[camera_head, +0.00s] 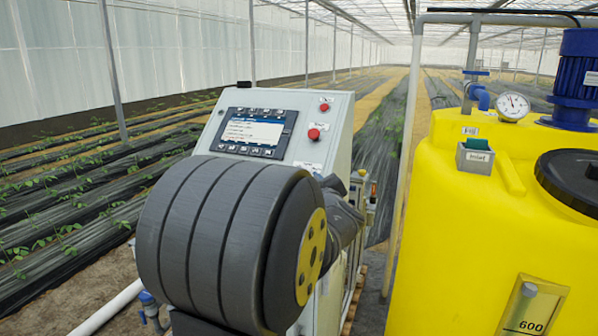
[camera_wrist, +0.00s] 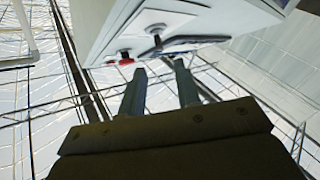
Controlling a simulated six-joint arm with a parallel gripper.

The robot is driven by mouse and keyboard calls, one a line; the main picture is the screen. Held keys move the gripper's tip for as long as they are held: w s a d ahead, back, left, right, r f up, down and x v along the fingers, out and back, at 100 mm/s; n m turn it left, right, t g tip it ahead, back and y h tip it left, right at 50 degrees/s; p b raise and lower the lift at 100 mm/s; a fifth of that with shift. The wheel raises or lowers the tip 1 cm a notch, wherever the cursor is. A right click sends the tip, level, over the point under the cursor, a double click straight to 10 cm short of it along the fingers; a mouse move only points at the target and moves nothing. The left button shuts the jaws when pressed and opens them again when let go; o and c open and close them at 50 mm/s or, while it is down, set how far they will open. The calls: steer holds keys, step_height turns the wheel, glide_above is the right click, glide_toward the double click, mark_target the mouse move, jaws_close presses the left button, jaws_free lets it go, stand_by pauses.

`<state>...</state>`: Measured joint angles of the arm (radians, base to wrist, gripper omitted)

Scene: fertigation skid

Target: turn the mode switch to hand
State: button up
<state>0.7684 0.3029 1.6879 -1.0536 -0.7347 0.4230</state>
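The control cabinet (camera_head: 338,120) stands in the middle of the head view, with its sloped panel partly covered by my arm. I cannot make out the mode switch in the head view. In the wrist view a small dark knob (camera_wrist: 155,30) stands out from the cabinet face; it may be the mode switch, but its setting cannot be read. My gripper (camera_wrist: 160,68) points at the panel edge, with its two fingers apart and nothing visible between them. The fingertips look close to the panel, but contact cannot be told. My gripper is hidden in the head view.
A red button (camera_head: 313,134) and a smaller red one (camera_head: 324,107) sit right of the display screen (camera_head: 252,132). A red button (camera_wrist: 125,57) also shows in the wrist view. A yellow tank (camera_head: 455,215) with a gauge (camera_head: 513,106) and blue motor (camera_head: 577,75) stands at the right.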

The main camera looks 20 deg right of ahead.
steer(key=w, duration=0.3)
steer(key=w+d, duration=0.1)
steer(key=w, duration=0.5)
steer(key=shift+d, duration=0.2)
jaws_close()
